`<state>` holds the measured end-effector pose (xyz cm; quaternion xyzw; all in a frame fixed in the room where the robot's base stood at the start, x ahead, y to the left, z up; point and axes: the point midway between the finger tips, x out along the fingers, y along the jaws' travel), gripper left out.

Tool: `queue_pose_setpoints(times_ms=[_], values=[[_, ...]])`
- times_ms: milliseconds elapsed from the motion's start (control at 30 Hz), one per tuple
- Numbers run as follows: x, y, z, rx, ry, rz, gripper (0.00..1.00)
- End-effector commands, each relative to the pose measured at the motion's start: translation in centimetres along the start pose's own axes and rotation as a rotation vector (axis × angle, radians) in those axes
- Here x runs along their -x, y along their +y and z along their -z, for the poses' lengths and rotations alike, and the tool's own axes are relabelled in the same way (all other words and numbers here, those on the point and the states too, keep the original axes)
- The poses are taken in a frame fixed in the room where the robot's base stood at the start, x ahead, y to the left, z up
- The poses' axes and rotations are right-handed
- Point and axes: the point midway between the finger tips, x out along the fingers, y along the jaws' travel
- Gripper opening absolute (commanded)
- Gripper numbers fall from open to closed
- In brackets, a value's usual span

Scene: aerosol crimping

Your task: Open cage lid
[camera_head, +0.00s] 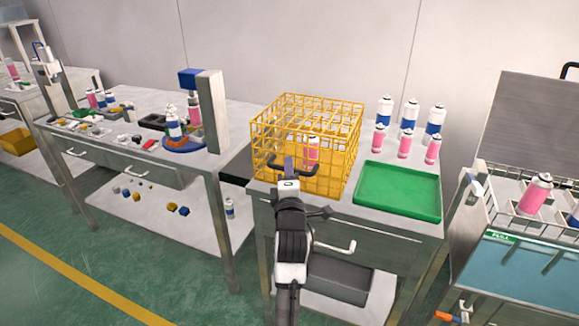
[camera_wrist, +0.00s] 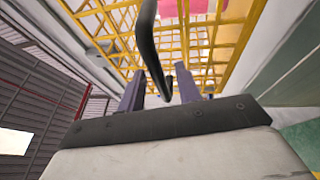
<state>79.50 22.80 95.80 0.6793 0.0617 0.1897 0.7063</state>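The yellow wire cage (camera_head: 345,140) stands on the middle table, with its mesh lid (camera_head: 318,106) lying across the top. A pink can (camera_head: 310,152) shows through its mesh. A dark handle (camera_head: 308,174) is at the cage's front side; it also shows as a curved bar in the wrist view (camera_wrist: 150,50). My gripper (camera_head: 289,166) is at this handle. In the wrist view my gripper (camera_wrist: 160,88) has its fingers apart, with the bar running between them and a visible gap. Whether either finger touches the bar cannot be told.
A green tray (camera_head: 398,191) lies right of the cage. Several pink and blue-white cans (camera_head: 408,118) stand behind it. A workbench (camera_head: 240,118) with a crimping stand (camera_head: 211,110) is on the left. A steel bin (camera_head: 490,210) with cans stands at right.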

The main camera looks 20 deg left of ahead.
Motion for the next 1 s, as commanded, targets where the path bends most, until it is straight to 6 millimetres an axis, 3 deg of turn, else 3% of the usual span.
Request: queue_pose_setpoints(times_ms=[367, 667, 1000], values=[[-0.78, -0.04, 0.0, -0.001, 0.0, 0.0, 0.34], [-0.76, -0.03, 0.01, -0.001, 0.0, 0.0, 0.0], [-0.85, 0.03, -0.04, -0.001, 0.0, 0.001, 0.0]])
